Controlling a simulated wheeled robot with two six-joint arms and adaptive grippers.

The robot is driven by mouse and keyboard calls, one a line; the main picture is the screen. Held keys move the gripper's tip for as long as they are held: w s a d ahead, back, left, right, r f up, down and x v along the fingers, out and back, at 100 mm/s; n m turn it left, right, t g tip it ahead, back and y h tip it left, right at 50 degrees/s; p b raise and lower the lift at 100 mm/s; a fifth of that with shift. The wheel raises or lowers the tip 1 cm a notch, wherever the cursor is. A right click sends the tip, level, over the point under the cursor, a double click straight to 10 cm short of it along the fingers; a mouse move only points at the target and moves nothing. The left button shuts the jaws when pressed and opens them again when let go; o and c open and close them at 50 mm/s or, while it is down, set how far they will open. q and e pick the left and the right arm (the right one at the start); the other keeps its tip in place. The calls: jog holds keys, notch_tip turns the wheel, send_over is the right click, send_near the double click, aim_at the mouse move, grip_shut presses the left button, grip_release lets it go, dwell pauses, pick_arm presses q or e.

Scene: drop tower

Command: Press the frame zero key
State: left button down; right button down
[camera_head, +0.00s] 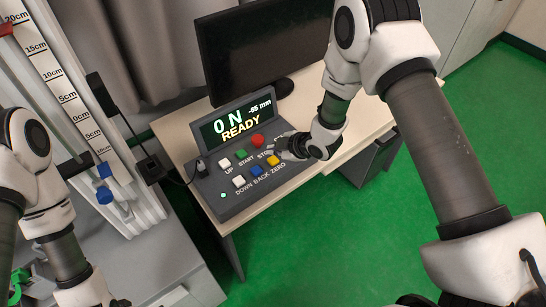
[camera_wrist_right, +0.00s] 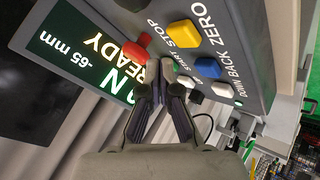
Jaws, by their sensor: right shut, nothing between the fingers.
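The yellow ZERO key (camera_head: 272,160) is at the right end of the lower key row on the dark control console (camera_head: 232,201). It also shows in the right wrist view (camera_wrist_right: 184,33), uncovered. My right gripper (camera_head: 279,148) is shut and empty, close to the ZERO and STOP keys. In the right wrist view its fingertips (camera_wrist_right: 168,70) point at the key panel, between the red STOP key (camera_wrist_right: 131,48) and the blue BACK key (camera_wrist_right: 207,67). Contact with a key cannot be told. The display (camera_head: 236,122) reads 0 N, -65 mm, READY. My left arm shows at lower left, its fingers out of view.
The green START key (camera_head: 241,154) and the white UP (camera_head: 225,163) and DOWN (camera_head: 239,181) keys sit close by. A dark monitor (camera_head: 262,50) stands behind the console on the desk (camera_head: 312,163). The drop tower with its scale (camera_head: 62,92) stands at left.

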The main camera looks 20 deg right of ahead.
jog(key=shift+r+p, duration=1.1)
jog(key=shift+r, duration=0.85)
jog(key=shift+s+f, duration=0.15)
jog(key=shift+f, duration=0.15)
jog(key=g+b, duration=0.1)
send_near(270, 170)
jog(key=x, duration=0.4)
jog(key=shift+a, duration=0.1)
jog(key=s+d+f+m+g+h, duration=0.1)
jog(key=s+f+m, duration=0.15)
jog(key=s, duration=0.35)
jog(key=s+d+f+m+g, duration=0.1)
jog(key=s+f+g, duration=0.1)
jog(key=s+f, duration=0.25)
jog(key=s+d+m+g+h, duration=0.2)
jog(key=s+m, duration=0.4)
jog(key=s, duration=0.3)
jog(key=s+d+m+g+h, duration=0.1)
jog(key=s+d+m, duration=0.2)
jog(key=s+m, duration=0.3)
jog(key=s+b, duration=0.1)
jog(key=s, duration=0.3)
jog(key=shift+g+h, duration=0.4)
